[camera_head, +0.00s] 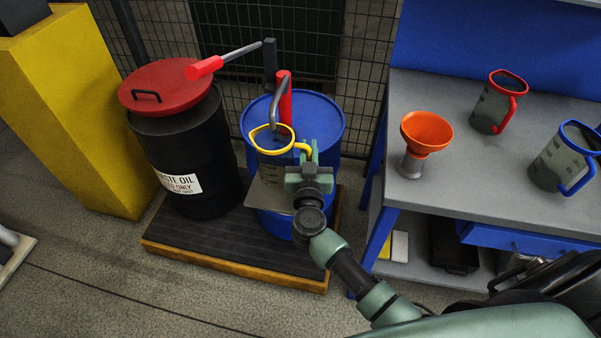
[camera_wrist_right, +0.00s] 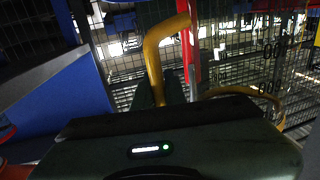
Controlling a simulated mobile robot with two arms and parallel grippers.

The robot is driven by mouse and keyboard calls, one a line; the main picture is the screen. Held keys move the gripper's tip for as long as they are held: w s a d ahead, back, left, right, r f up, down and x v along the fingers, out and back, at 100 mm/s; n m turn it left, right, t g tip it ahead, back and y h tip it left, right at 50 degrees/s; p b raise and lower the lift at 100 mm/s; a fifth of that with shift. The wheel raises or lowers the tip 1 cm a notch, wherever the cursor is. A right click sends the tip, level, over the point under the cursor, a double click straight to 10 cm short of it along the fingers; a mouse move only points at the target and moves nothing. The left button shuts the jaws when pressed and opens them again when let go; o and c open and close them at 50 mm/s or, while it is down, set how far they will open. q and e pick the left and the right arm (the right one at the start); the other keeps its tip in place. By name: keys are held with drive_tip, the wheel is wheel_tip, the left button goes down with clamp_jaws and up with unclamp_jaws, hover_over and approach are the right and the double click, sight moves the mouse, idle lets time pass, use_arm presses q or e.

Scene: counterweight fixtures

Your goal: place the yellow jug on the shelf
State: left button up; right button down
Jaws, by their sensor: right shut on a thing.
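The yellow jug (camera_head: 274,166) has a yellow rim and handle and a see-through grey body. It is upright in front of the blue drum, below the pump spout. My right gripper (camera_head: 306,160) is shut on its handle, at the jug's right side. In the wrist view the yellow handle (camera_wrist_right: 158,62) rises from between the fingers, which are mostly hidden. I cannot tell whether the jug touches the grey plate (camera_head: 266,197) beneath it. The blue-framed unit's grey top (camera_head: 440,165) is at the right, with a lower shelf (camera_head: 415,268) under it. My left gripper is out of view.
A red-handled pump (camera_head: 284,98) stands over the blue drum (camera_head: 323,115), close to the jug. A black waste-oil drum (camera_head: 185,145) is beside it. The grey top holds an orange funnel (camera_head: 427,132), a red-handled jug (camera_head: 490,110) and a blue-handled jug (camera_head: 558,160), with bare room between them.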

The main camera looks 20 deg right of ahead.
wheel_tip(320, 180, down, 2)
drive_tip(key=shift+f, duration=0.1)
wheel_tip(320, 180, down, 3)
drive_tip(key=shift+f+b, duration=0.15)
drive_tip(key=shift+b, duration=0.75)
drive_tip(key=shift+f, duration=0.15)
drive_tip(key=c, duration=1.5)
unclamp_jaws()
drive_tip(key=shift+o, duration=0.2)
